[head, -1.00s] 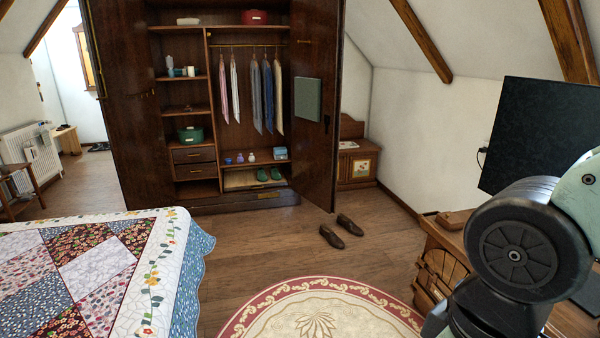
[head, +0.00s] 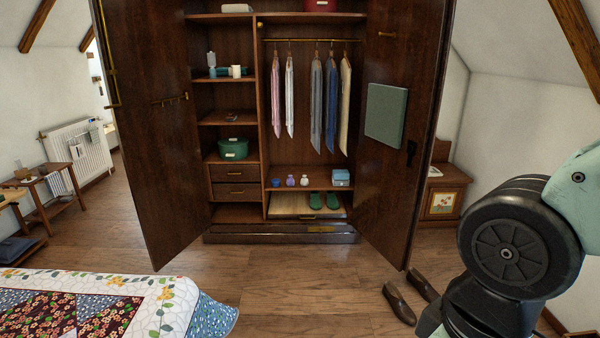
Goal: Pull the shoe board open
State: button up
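The dark wooden armoire (head: 282,238) stands ahead with both doors swung open. The shoe board (head: 290,208), a pale flat board, lies in the bottom of its right compartment. A pair of green shoes (head: 324,201) rests on the board's right part. A brass-coloured plate (head: 326,229) shows on the armoire's base front, below the board. My arm rises at the right of the head view; my gripper is not in view.
The left door (head: 155,120) and right door (head: 402,140) flank the opening. Brown shoes (head: 400,303) lie on the floor before the right door. The quilted bed (head: 130,300) is at lower left. Floor between bed and shoes is clear.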

aim_at(284, 204)
jog(key=i+u, duration=0.1)
jog(key=i, duration=1.95)
jog(key=i+u, duration=0.35)
jog(key=i, duration=1.3)
jog(key=i+j+z, duration=0.2)
jog(key=i+j, duration=0.3)
jog(key=i+j+z, duration=0.25)
jog(key=i+j, duration=0.2)
jog(key=j, duration=0.15)
